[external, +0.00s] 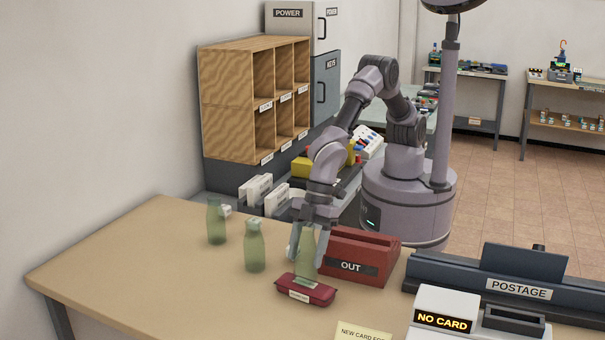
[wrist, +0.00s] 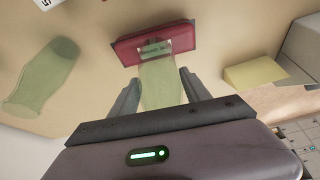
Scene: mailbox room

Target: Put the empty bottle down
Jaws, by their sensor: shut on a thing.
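My gripper (external: 307,258) is shut on a translucent green bottle (external: 306,262), which is upright above the table. In the wrist view the bottle (wrist: 161,88) shows between the two fingers. A dark red case (external: 305,290) with a white label lies just in front of and below the bottle. It also shows in the wrist view (wrist: 127,49), past the bottle's end. I cannot tell whether the bottle touches it. Two similar green bottles, a near one (external: 255,250) and a far one (external: 216,224), stand upright to the left on the tan table (external: 150,260).
A red OUT box (external: 362,258) stands close to the right of my gripper. The POSTAGE unit (external: 518,287) and NO CARD display (external: 444,318) are at the right. A pale yellow note (external: 364,333) lies at the front. The table's left front is clear.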

